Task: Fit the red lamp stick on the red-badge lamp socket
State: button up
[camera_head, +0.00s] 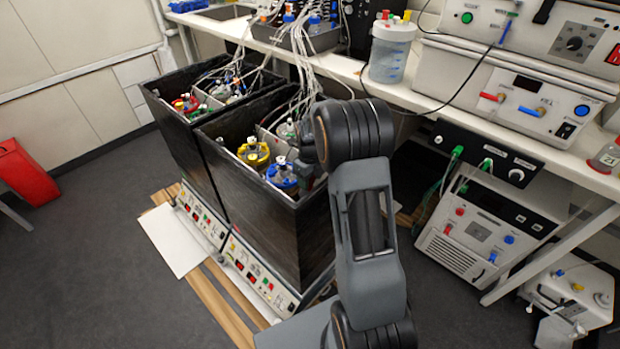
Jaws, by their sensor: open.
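I cannot make out the red lamp stick or the red-badge lamp socket in the head view. My arm rises in front of the right black shaker box (270,215), and its upper joint covers that box's right rim. My gripper's fingers do not show; they may be hidden behind the arm. The right box holds a yellow-capped vessel (253,154) and a blue-capped vessel (283,176). The left black shaker box (180,140) holds vessels with red caps (186,104) and green caps.
A white bench (430,103) with instruments and a clear jar (390,55) runs behind the boxes. A white floor unit (490,235) stands at right. Tubes hang into the boxes. A red bin (25,172) is at far left. The left floor is mostly clear.

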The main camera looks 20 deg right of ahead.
notch_tip(320, 180, up, 14)
jog(key=p, duration=0.1)
dwell(0.5)
jog(key=shift+f, duration=0.1)
